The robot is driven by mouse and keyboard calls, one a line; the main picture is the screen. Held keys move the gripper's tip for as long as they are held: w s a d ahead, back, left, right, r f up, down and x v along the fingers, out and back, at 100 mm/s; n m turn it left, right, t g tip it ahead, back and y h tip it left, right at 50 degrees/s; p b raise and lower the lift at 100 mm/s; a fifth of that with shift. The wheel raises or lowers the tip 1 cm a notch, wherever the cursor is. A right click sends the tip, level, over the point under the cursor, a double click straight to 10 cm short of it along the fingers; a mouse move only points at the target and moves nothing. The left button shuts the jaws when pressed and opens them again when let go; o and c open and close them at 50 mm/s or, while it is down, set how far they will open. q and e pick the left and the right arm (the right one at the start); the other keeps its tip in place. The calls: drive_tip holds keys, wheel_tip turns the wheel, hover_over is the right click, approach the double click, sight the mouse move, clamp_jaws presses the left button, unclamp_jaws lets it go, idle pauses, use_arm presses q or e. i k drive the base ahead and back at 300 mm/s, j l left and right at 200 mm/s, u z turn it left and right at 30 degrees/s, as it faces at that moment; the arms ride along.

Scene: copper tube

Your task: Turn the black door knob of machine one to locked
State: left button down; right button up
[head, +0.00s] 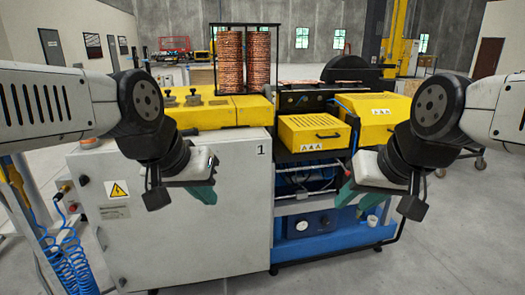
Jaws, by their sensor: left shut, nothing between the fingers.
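Machine one is a light grey cabinet (200,245) with a yellow top and a black "1" on its front. Small dark fittings sit along the left edge of its door: a round black knob (84,180), a second dark fitting (102,238) lower down and a third (122,282) near the bottom. I cannot read a lock position on any of them. My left gripper (211,198) has teal fingers, shut and empty, in front of the cabinet's upper middle, right of the knobs. My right gripper (352,208) has teal fingers apart and empty, in front of the blue lower section.
Blue coiled hoses (68,258) hang at the left. Yellow boxes (312,132) and copper coils (230,62) in a black frame stand on top. The grey floor (450,240) is clear at the right.

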sight(84, 179)
drive_tip(key=u, duration=0.4)
drive_tip(key=j+u, duration=0.15)
drive_tip(key=u, duration=0.6)
drive_tip(key=j+u, duration=0.1)
drive_tip(key=u, duration=0.3)
drive_tip(key=i+l+u, duration=0.2)
drive_tip(key=u, duration=0.15)
drive_tip(key=i+l+u, duration=0.4)
